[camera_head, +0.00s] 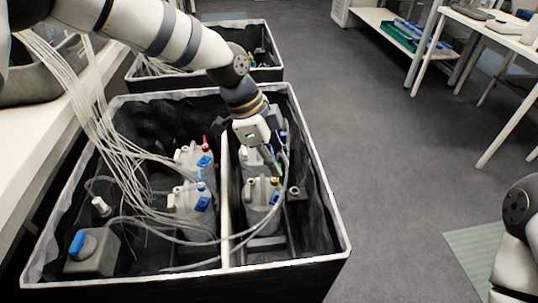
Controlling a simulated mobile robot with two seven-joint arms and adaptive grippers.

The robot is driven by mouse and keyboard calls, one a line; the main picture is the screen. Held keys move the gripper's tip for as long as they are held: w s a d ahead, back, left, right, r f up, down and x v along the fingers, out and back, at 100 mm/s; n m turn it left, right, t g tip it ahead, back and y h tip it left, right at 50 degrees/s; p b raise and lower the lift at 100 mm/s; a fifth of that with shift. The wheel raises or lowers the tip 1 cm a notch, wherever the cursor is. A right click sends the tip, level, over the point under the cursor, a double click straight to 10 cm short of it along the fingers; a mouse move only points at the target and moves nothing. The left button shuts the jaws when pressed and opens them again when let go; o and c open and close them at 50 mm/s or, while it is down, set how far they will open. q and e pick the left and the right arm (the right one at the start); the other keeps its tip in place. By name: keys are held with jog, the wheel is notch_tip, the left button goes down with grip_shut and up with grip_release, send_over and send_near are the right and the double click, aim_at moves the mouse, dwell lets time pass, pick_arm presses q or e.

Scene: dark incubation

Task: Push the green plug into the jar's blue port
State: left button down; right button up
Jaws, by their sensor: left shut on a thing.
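My left gripper (270,160) reaches down from the top into the right compartment of the black-lined bin. It is shut on a small yellow-green piece, the green plug (276,180), of which only a little shows below the fingers. A grey jar (258,194) stands just below, with a blue port (275,198) on its right side. The plug is close over the jar's top; I cannot tell whether they touch. Only part of my right arm shows at the right edge; its gripper is out of view.
Left of the divider stand grey jars with blue parts (190,200) among many white tubes (110,150). A tube loops around the jar's front. Open floor (390,180) lies to the right.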

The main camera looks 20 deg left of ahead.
pick_arm(q)
jog(key=shift+f, duration=0.1)
jog(key=b, duration=0.3)
send_over(280, 198)
jog(key=a, duration=0.1)
jog(key=shift+a+f, duration=0.15)
jog(key=shift+f, duration=3.05)
jog(key=shift+p, duration=0.3)
pick_arm(e)
jog(key=s+f+g, duration=0.1)
jog(key=s+f, duration=0.1)
jog(key=shift+s+f, duration=0.3)
jog(key=shift+f, duration=0.1)
pick_arm(q)
jog(key=shift+r, duration=0.15)
pick_arm(e)
jog(key=shift+w+r, duration=0.2)
pick_arm(q)
jog(key=shift+f, duration=1.05)
pick_arm(e)
jog(key=shift+s+f, duration=0.25)
jog(key=shift+f, duration=0.05)
